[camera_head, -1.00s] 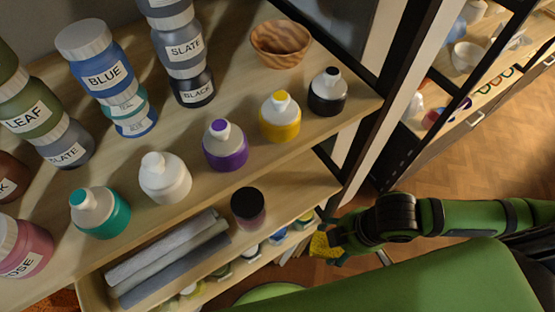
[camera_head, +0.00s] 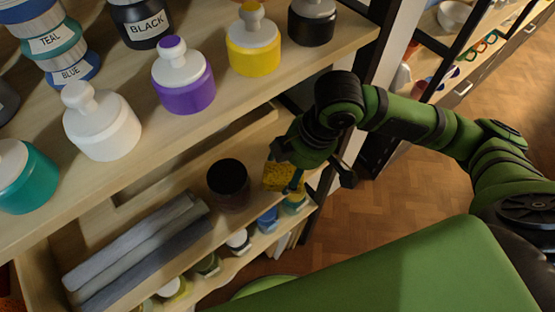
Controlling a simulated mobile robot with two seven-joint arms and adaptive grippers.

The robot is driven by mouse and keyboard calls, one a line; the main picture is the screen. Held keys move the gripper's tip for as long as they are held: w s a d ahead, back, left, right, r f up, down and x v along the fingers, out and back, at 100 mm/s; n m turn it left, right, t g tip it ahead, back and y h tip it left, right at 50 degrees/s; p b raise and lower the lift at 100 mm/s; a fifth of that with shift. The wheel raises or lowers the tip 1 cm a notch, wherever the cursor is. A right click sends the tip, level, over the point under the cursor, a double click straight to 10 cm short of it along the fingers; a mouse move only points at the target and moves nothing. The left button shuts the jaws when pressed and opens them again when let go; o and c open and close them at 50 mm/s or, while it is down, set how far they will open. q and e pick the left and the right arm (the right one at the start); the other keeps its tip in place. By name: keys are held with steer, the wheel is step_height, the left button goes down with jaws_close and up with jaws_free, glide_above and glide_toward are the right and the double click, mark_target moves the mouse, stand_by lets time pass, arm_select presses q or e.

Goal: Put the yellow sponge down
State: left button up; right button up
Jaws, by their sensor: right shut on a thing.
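The yellow sponge (camera_head: 279,178) is in my right gripper (camera_head: 294,181), which is shut on it. My right arm reaches in from the right. The sponge shows just right of a dark jar (camera_head: 229,184), over the right part of the pull-out wooden tray (camera_head: 150,211). I cannot tell whether the sponge touches the tray's surface. Part of the sponge is hidden by the gripper. My left gripper is out of view.
Rolled grey cloths (camera_head: 136,254) lie in the tray, left of the jar. The shelf above holds a white bottle (camera_head: 101,121), a purple bottle (camera_head: 183,79) and a yellow bottle (camera_head: 253,45). Small jars (camera_head: 238,240) stand on a lower shelf.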

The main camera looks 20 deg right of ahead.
steer(key=shift+w+a+r, duration=0.1)
steer(key=shift+w+a, duration=0.05)
steer(key=shift+w, duration=0.2)
steer(key=shift+w+a+r+p, duration=0.1)
steer(key=shift+w+a+p, duration=0.15)
steer(key=shift+w, duration=0.35)
steer(key=shift+w+a+p, duration=0.15)
steer(key=shift+w+a, duration=0.05)
steer(key=shift+w, duration=0.4)
steer(key=shift+w+a+f, duration=0.1)
steer(key=shift+w+f, duration=0.25)
steer(key=shift+f, duration=0.65)
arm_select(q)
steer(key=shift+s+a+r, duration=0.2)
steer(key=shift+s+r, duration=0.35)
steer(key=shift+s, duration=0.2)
arm_select(e)
steer(key=shift+s, duration=0.1)
steer(key=o, duration=1.1)
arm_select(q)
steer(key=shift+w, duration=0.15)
